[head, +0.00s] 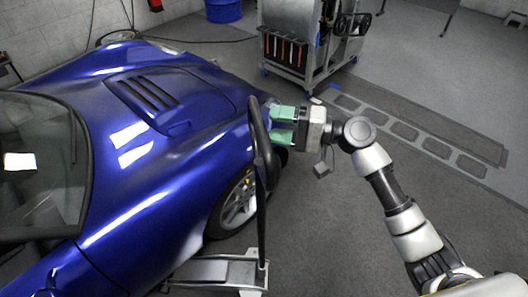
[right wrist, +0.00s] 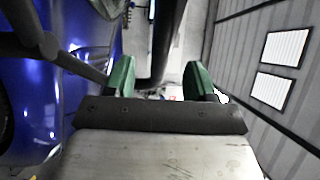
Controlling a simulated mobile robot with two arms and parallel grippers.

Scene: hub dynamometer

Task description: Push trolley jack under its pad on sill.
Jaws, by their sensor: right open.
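The trolley jack (head: 222,272) is low on the floor beside the blue car (head: 165,150), its front end reaching toward the car's lower side. Its black handle (head: 262,215) stands up from the jack's rear, in front of the front wheel. My right gripper (head: 279,125) has green fingers and is open, close to the right of the handle's upper part. In the right wrist view a dark bar (right wrist: 164,40), which looks like the handle, appears between the fingers; I cannot tell whether they touch it. The jack pad and sill are hidden. My left gripper is out of view.
A grey tool cabinet (head: 292,40) on casters stands beyond my right gripper. A blue drum (head: 223,10) is at the back. Floor panels (head: 405,130) lie at right. The grey floor right of the jack is clear.

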